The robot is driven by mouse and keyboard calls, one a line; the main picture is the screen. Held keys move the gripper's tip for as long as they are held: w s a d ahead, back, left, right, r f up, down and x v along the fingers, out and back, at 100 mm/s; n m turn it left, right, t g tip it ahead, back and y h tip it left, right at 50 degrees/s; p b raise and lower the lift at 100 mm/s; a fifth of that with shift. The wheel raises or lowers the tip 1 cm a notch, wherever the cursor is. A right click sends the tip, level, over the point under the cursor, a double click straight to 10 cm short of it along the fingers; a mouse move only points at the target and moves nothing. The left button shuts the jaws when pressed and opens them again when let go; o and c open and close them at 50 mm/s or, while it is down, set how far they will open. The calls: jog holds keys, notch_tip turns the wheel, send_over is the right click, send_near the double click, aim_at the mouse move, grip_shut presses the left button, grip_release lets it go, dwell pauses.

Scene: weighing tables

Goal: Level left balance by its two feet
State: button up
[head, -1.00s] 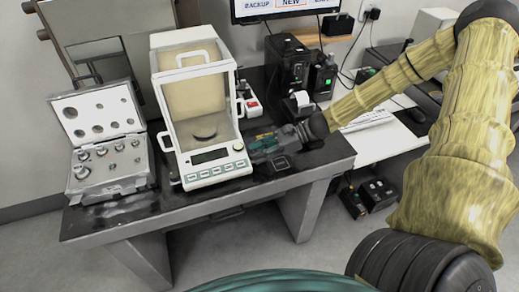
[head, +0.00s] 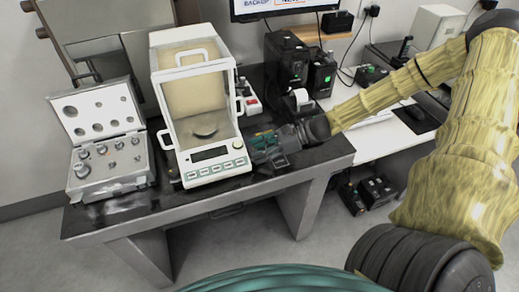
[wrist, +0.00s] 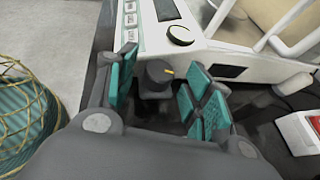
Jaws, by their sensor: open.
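The white balance (head: 238,150) with its clear draft shield stands on the dark table. Its round pan (head: 205,133) is inside, and its display (head: 209,153) and buttons face front. My gripper (head: 266,148) is low at the balance's right front corner. I cannot tell whether either pad touches the knob. The balance's other foot is not clearly seen. A round silver dial (wrist: 181,35) sits on the balance's front corner.
An open case of weights (head: 108,185) stands left of the balance. Dark devices (head: 288,62) and a red-switched power strip (head: 250,104) stand behind my gripper. The table's front edge (head: 215,202) is close below. A white desk (head: 385,140) is at right.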

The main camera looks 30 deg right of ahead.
jog(key=v, duration=1.2)
dwell(0.7)
